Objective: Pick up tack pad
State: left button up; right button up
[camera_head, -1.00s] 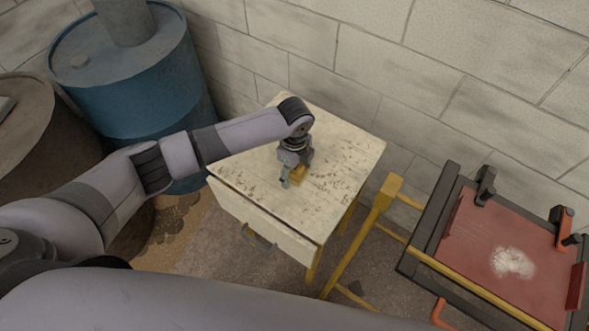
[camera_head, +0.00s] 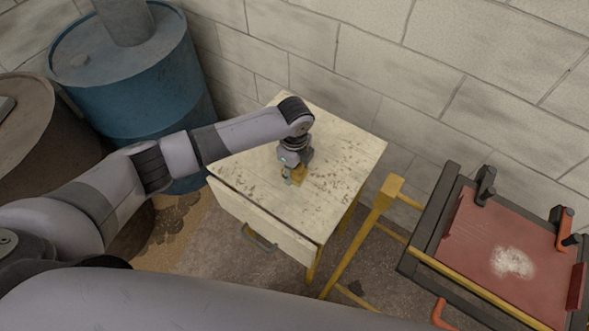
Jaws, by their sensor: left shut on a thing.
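The tack pad (camera_head: 300,174) is a small yellow-orange block on the pale, speckled top of a small drawer cabinet (camera_head: 240,178). My left gripper (camera_head: 294,178) reaches down over the cabinet top and is shut on the pad. The gripper hides part of the pad, and I cannot tell whether the pad still touches the cabinet top. My right gripper is not in view.
A red panel (camera_head: 480,245) with a white powdery patch lies in a dark frame with clamps at the right. A yellow post (camera_head: 385,195) stands between it and the cabinet. Blue (camera_head: 140,90) and brown (camera_head: 40,140) drums stand at the left. A block wall (camera_head: 430,70) closes the back.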

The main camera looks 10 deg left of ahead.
pick_arm(q)
notch_tip(320, 180, up, 20)
jog(key=b, duration=0.3)
jog(key=o, duration=0.7)
jog(key=shift+c, duration=0.2)
jog(key=c, duration=0.5)
